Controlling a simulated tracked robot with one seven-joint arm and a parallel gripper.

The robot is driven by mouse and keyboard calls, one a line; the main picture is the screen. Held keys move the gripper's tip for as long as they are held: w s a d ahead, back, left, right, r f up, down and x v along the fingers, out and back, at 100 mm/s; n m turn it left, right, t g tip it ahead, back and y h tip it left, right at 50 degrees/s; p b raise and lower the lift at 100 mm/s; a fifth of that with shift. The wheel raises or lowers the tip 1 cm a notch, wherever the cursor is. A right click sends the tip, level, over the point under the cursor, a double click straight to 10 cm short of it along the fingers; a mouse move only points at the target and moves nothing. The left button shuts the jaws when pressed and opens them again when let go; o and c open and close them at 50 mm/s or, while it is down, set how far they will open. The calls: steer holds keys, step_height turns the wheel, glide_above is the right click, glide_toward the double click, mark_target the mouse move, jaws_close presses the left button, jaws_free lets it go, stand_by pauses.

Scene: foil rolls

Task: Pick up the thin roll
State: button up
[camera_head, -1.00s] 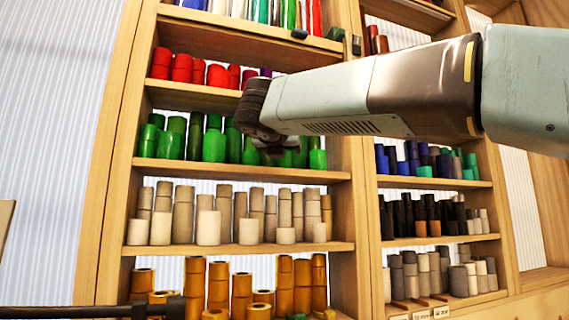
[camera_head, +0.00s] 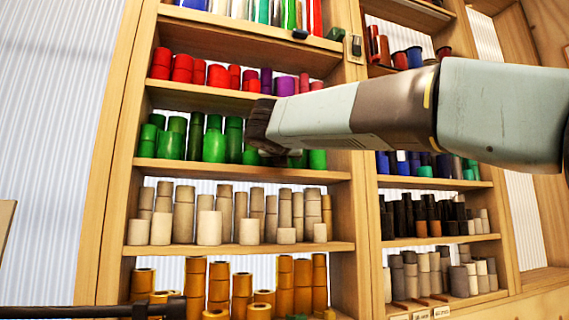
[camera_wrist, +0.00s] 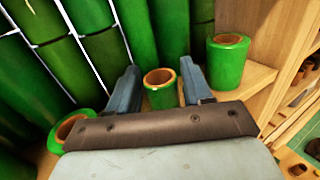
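A narrow green roll (camera_wrist: 160,97) with a brown core stands upright in the wrist view, between the two fingers of my gripper (camera_wrist: 158,68). It looks like the thin roll, though the views do not settle this. The fingers are apart, one on each side of it, with some space visible at their tips. I cannot tell whether either finger touches it. In the head view my gripper is at the right part of the green shelf, its fingers mostly hidden by my wrist.
A wider green roll (camera_wrist: 228,62) stands close on the right, near the wooden upright. Another green roll (camera_wrist: 70,132) is at lower left. Tall green rolls (camera_wrist: 168,25) stand behind. Beige rolls (camera_head: 209,226) fill the shelf below and red rolls (camera_head: 182,68) the one above.

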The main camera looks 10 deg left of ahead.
steer(key=c, duration=0.7)
steer(key=shift+r, duration=0.25)
steer(key=r, duration=0.3)
steer(key=shift+s+d+r, duration=0.15)
steer(key=shift+s+r, duration=0.2)
steer(key=s+d+r, duration=0.2)
steer(key=s+r, duration=0.1)
steer(key=s, duration=0.1)
steer(key=s+d+r, duration=0.1)
steer(key=s+r, duration=0.2)
steer(key=s, duration=0.1)
steer(key=s+d+r, duration=0.2)
steer(key=s, duration=0.2)
steer(key=shift+d+r, duration=0.35)
steer(key=shift+r, duration=0.05)
